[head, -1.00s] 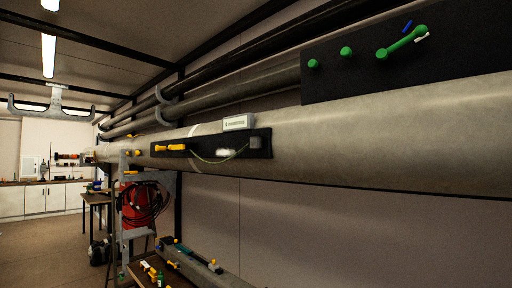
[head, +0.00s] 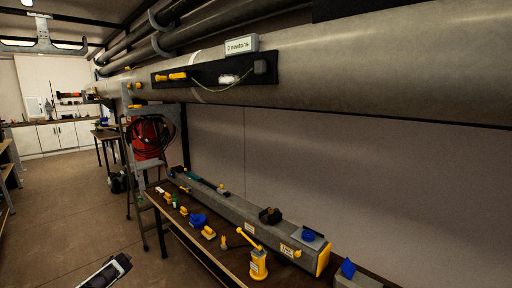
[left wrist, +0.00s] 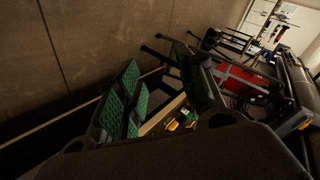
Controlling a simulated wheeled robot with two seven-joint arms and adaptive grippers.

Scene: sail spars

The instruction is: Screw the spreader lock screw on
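A long grey spar (head: 370,75) runs along the wall in the head view. A black plate (head: 213,92) on it carries yellow fittings (head: 170,77), a small white piece (head: 228,79), a thin cord and a grey block (head: 261,67). I cannot tell which small part is the spreader lock screw. My left gripper (left wrist: 165,100) shows in the left wrist view with green-padded fingers spread apart and nothing visible between them. A grey and black part of my arm shows at the bottom of the head view. My right gripper is not in view.
A readout (head: 241,44) above the plate reads "0 newtons". A bench (head: 190,245) below holds a grey beam (head: 240,212), a yellow canister (head: 259,265), a blue part (head: 198,220) and several small parts. A red drum with cables (head: 150,138) stands behind. The left floor is clear.

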